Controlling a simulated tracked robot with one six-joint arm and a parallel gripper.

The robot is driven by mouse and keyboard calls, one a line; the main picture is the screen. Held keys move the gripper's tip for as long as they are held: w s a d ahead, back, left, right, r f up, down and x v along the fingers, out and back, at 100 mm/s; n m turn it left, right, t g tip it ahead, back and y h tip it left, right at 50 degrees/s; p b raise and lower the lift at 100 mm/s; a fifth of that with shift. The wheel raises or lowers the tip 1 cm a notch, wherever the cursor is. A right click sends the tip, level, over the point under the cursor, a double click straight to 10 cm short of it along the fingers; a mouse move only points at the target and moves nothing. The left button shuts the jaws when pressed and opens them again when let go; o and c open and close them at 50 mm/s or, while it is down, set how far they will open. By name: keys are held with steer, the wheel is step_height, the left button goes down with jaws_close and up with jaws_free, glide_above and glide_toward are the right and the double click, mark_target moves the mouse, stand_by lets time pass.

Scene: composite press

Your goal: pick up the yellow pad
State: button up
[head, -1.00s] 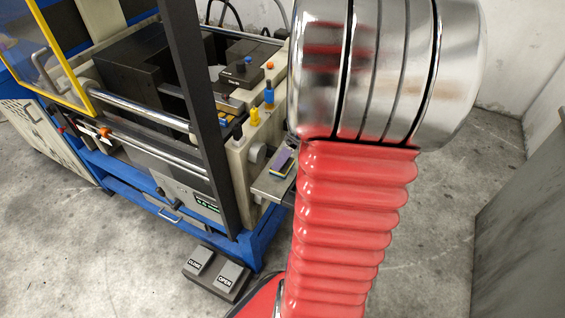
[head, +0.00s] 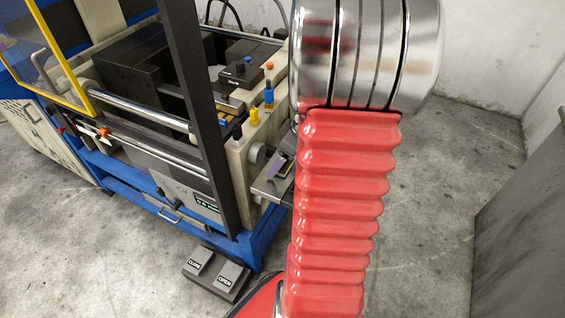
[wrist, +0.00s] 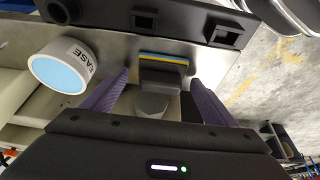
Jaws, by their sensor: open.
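The yellow pad (wrist: 163,58) shows in the wrist view as a thin yellow strip beside a blue one, at the far end of a dark grey block on a grey metal shelf. In the head view a small yellow patch shows on the side shelf (head: 262,188), partly hidden by my arm and gripper. My gripper (wrist: 160,82) has two purple fingers, open and empty, on either side of the block and short of the strips. I cannot tell the exact height of the fingertips above the shelf.
A white round container (wrist: 62,68) with a pale blue face lies just left of the left finger. Dark fixtures (wrist: 145,18) with square holes stand beyond the pad. The press's dark post (head: 200,110) rises left of the shelf. Foot pedals (head: 215,273) lie on the floor.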

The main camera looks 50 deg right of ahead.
stand_by(0.5)
steer(key=c, duration=1.2)
steer(key=shift+c, duration=0.2)
steer(key=shift+r, duration=0.1)
step_height(320, 180, up, 10)
steer(key=shift+f, duration=0.1)
steer(key=o, duration=0.7)
steer(key=shift+c, duration=0.2)
steer(key=c, duration=0.6)
